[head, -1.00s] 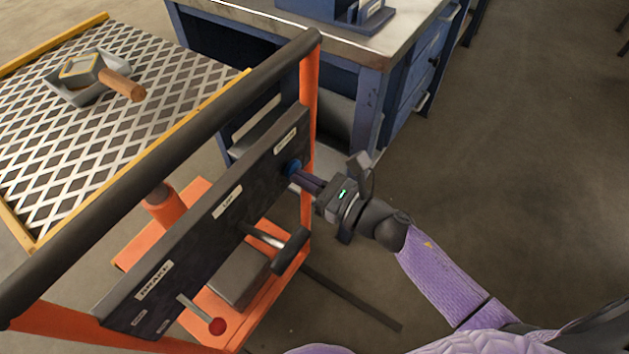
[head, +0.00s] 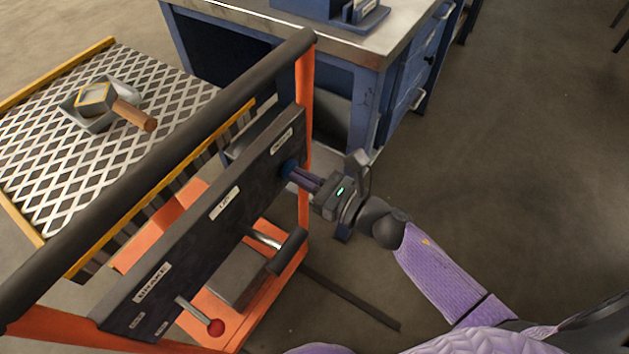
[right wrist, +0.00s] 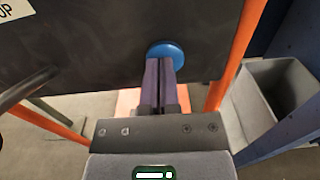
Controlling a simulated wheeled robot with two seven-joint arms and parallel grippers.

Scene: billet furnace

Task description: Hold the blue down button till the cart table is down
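The blue button (head: 288,168) sits on the dark control panel (head: 200,235) of the orange cart. My right gripper (head: 298,174) has its fingertips against the button. The right wrist view shows the same round blue button (right wrist: 166,54) with the two fingers (right wrist: 161,65) closed side by side over its lower part, nothing between them. The cart table (head: 45,190), a platform with a diamond mesh top and yellow edges, lies behind the panel, and orange cart parts show below its near edge. My left gripper is out of view.
A tray (head: 98,122) with a wooden-handled hammer (head: 132,113) rests on the cart table. A black push handle (head: 150,185) runs above the panel. A red-knobbed lever (head: 215,327) is by the brake label. A blue workbench (head: 370,90) stands behind; the floor at right is clear.

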